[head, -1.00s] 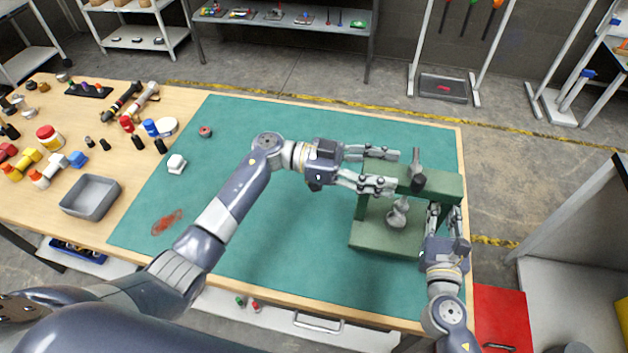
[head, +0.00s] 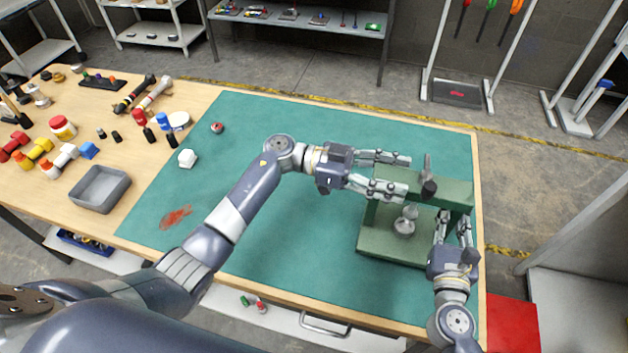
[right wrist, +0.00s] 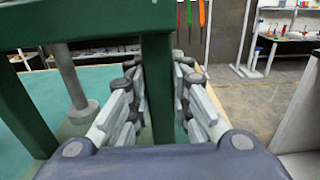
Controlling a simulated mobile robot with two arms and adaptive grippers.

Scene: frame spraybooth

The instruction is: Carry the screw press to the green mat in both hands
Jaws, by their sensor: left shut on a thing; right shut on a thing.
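The screw press (head: 388,243) is a green frame with a flat base, a top beam, a dark screw handle and a grey pressing foot. It is upright over the right part of the green mat (head: 300,240); I cannot tell whether its base touches the mat. My left gripper (head: 408,175) is shut on the press's left side near the top beam, its fingers on either side of it. My right gripper (head: 455,222) is shut on the right post. The right wrist view shows this green post (right wrist: 158,90) between the fingers.
The mat lies on a wooden table (head: 210,97). A grey tray (head: 101,188) and several tools stand farther left. The mat's middle is clear.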

